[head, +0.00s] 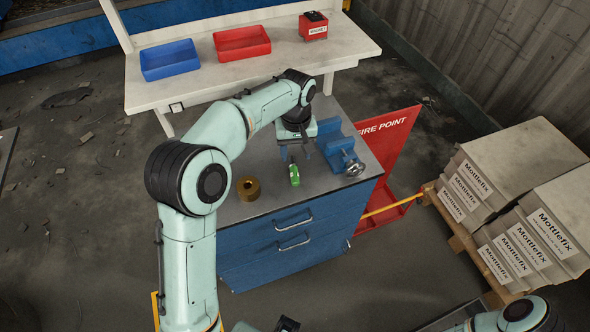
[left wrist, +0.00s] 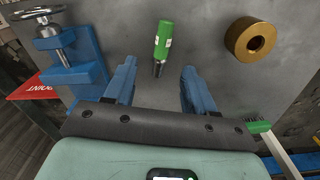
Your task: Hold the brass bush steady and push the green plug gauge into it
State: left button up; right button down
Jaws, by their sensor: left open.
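The green plug gauge (head: 294,174) lies on its side on the grey top of the blue cabinet. In the left wrist view the gauge (left wrist: 164,40) shows a green handle with a pale label and a short metal end pointing toward my gripper. The brass bush (head: 248,188), a thick ring with a dark bore, sits to the left of the gauge; it also shows at the upper right of the left wrist view (left wrist: 250,39). My left gripper (left wrist: 158,68) is open and empty, its blue fingers apart, with the gauge's metal end near the gap. My right gripper is not in view.
A blue vise (head: 342,154) stands right of the gauge. A green-headed brush (left wrist: 262,130) lies near the cabinet top's edge. Blue (head: 169,60) and red (head: 242,43) trays sit on the white bench behind. Boxes (head: 515,165) are stacked at right.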

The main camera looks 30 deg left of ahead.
aim_at(294, 172)
pick_arm(q)
notch_tip(294, 172, down, 4)
jog(key=shift+w+r, duration=0.15)
jog(key=shift+r, duration=0.05)
jog(key=shift+s+a+f+b, duration=0.1)
jog(key=shift+s+f+b, duration=0.1)
jog(key=shift+f, duration=1.1)
jog(key=shift+s+a+f+b, duration=0.1)
jog(key=shift+f+b, duration=0.05)
jog(key=shift+f, duration=1.15)
grip_shut()
